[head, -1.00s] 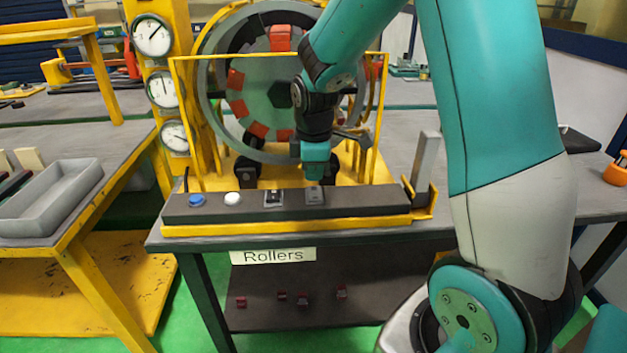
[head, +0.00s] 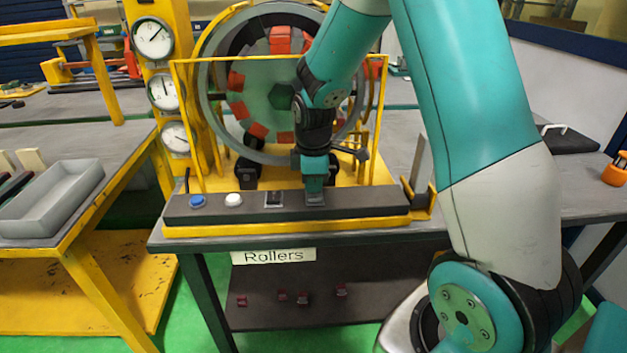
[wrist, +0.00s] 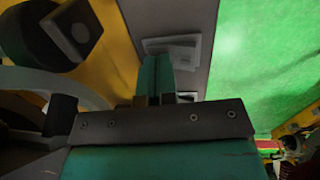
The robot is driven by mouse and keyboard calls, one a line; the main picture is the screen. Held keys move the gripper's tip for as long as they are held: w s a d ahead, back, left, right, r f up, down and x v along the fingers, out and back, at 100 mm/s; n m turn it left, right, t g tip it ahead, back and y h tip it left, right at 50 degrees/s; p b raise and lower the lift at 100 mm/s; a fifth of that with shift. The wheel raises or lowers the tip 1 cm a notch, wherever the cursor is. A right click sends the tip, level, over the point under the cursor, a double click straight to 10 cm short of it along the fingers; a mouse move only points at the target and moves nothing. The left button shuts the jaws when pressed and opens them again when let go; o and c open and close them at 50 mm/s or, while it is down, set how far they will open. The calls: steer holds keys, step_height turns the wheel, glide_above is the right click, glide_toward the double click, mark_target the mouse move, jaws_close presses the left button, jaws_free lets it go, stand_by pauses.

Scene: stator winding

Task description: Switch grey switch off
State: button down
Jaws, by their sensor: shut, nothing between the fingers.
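A dark control panel (head: 370,201) lies along the front of the yellow machine base. From left to right it carries a blue button (head: 197,201), a white button (head: 233,200), a black switch on a plate (head: 274,199) and a grey switch (head: 316,200). My gripper (head: 314,192) is shut and empty, pointing down right at the grey switch and covering most of it. In the wrist view the gripper tips (wrist: 155,72) overlap the grey switch plate (wrist: 185,55). Whether they touch it, and which way the switch is tipped, I cannot tell.
A yellow frame (head: 180,110) stands around the round stator (head: 215,120) behind the panel. Gauges (head: 163,92) are on the left post. A grey upright plate (head: 420,165) stands at the panel's right end. A grey tray (head: 55,195) lies on the left table.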

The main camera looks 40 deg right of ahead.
steer(key=shift+s+a, duration=0.1)
steer(key=shift+s, duration=0.05)
steer(key=shift+s+a+r, duration=0.1)
steer(key=shift+s+a, duration=0.25)
steer(key=shift+s, duration=0.15)
steer(key=shift+r+p, duration=0.6)
steer(key=shift+p, duration=0.2)
step_height(320, 180, up, 13)
steer(key=s+a+p, duration=0.1)
steer(key=p, duration=0.1)
steer(key=shift+s+f, duration=0.15)
steer(key=shift+s, duration=0.15)
steer(key=shift+a, duration=0.15)
